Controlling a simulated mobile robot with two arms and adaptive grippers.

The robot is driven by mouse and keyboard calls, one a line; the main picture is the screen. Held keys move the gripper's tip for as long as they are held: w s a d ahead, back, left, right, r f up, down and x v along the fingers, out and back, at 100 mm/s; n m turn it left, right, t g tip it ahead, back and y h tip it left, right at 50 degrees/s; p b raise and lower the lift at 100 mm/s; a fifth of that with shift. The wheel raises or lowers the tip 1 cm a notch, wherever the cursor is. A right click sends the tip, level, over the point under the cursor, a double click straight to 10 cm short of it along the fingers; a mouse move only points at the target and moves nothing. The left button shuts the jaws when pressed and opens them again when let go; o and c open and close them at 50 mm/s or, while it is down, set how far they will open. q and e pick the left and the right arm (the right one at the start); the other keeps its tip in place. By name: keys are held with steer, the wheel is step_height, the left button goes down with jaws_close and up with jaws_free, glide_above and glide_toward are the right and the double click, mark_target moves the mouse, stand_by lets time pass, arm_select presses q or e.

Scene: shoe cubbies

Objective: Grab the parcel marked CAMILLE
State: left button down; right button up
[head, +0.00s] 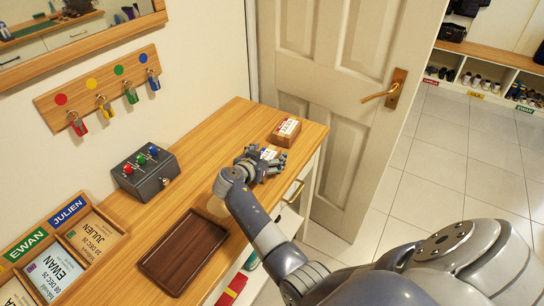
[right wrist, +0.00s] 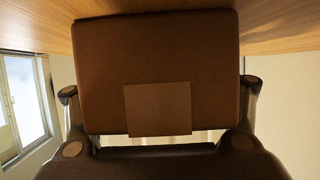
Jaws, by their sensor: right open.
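A small brown parcel (head: 286,133) with a white and red label lies on the wooden cabinet top near its far right corner. The writing is too small to read. My right gripper (head: 262,164) is low over the cabinet top, just in front of that parcel. A second pale label (head: 268,153) shows at its fingers, mostly hidden by the hand. In the right wrist view a brown box (right wrist: 158,60) with a plain square patch fills the space between the two open fingers. No name shows on that face. My left gripper is not in view.
A dark wooden tray (head: 183,255) lies on the cabinet top (head: 208,130) at the front. A grey button box (head: 145,172) and a calendar rack (head: 60,255) stand to the left. Keys hang on a wall rack (head: 98,92). A door (head: 335,90) stands beyond the cabinet.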

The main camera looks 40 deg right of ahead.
steer(key=shift+w+a, duration=0.1)
steer(key=shift+a, duration=0.25)
steer(key=shift+r, duration=0.1)
steer(key=shift+c, duration=1.3)
steer(key=c, duration=0.9)
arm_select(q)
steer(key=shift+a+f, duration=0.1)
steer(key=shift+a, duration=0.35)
arm_select(e)
steer(key=shift+o, duration=0.2)
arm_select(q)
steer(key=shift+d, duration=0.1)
